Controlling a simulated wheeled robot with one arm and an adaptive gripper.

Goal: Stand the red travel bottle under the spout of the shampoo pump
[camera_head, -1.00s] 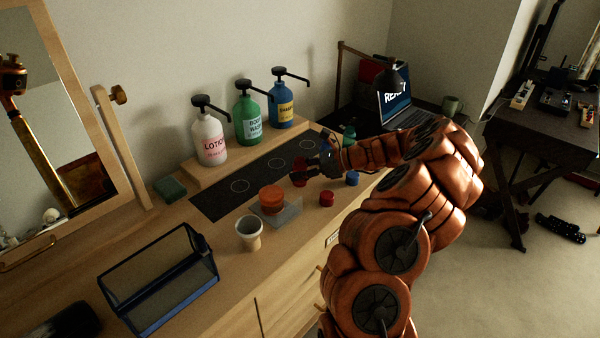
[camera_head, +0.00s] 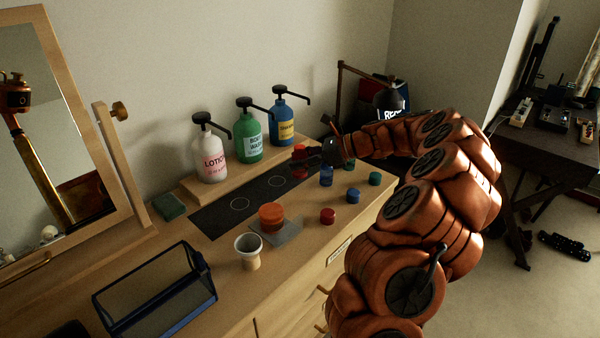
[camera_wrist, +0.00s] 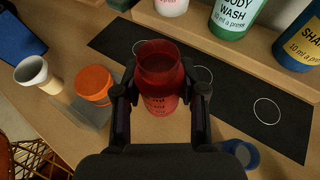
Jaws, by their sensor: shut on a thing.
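The red travel bottle (camera_head: 300,150) is held in my gripper (camera_head: 307,157), above the far part of the black mat in the head view. In the wrist view the bottle (camera_wrist: 160,82) is gripped between both fingers (camera_wrist: 160,92), with its open mouth showing. The blue shampoo pump (camera_head: 281,122), with yellow label and black spout, stands on the wooden ledge behind, rightmost of three pumps. In the wrist view the shampoo pump (camera_wrist: 303,42) is at the right edge. A ringed spot (camera_wrist: 267,111) lies on the mat before it. I cannot tell how high the bottle is.
Lotion (camera_head: 209,157) and body wash (camera_head: 247,137) pumps share the ledge. A blue bottle (camera_head: 326,176) and several loose caps stand right of the mat (camera_head: 215,219). An orange jar (camera_head: 271,215), a white cup (camera_head: 247,252) and a mesh basket (camera_head: 155,290) are in front.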

